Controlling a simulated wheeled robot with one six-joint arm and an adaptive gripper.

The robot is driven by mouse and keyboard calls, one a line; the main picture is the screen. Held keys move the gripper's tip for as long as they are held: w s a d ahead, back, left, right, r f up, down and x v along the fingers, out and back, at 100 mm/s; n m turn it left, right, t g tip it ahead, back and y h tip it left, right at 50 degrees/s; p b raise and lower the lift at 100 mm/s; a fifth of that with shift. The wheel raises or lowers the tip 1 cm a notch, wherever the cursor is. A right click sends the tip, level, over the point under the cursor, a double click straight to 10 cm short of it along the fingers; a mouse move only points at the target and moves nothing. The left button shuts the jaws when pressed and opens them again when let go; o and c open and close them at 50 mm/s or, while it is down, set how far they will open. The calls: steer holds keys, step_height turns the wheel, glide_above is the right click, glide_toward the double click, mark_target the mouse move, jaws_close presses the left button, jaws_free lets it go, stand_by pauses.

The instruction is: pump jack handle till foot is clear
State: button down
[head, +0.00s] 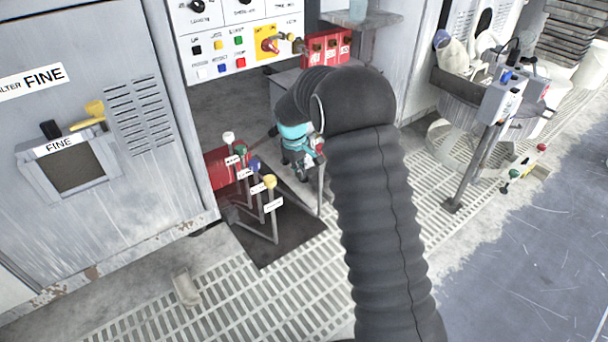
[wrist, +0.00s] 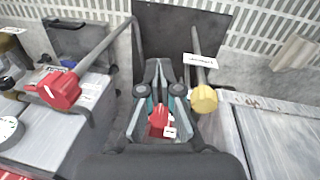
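My gripper (wrist: 166,72) points down among upright levers, its two fingers close together. A red knob (wrist: 158,117) with a white tag sits between the finger bases in the wrist view. The fingers appear closed on this lever's shaft below the knob; the shaft itself is hidden. In the head view my gripper (head: 300,165) shows as teal and dark parts at the end of my sleeved arm, covering that knob. The tag's writing is unreadable, so I cannot confirm it is the jack handle. I cannot make out the foot.
White (head: 228,137), green and blue knobs stand behind the yellow one. The FINE cabinet (head: 95,190) is at left. Grating (head: 150,312) lies in front.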

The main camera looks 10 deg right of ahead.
step_height(320, 180, up, 6)
steer(key=s+d, duration=0.1)
steer(key=s, duration=0.1)
steer(key=shift+d+f, duration=0.25)
steer(key=shift+d, duration=0.1)
steer(key=shift+m, duration=0.3)
stand_by(0.5)
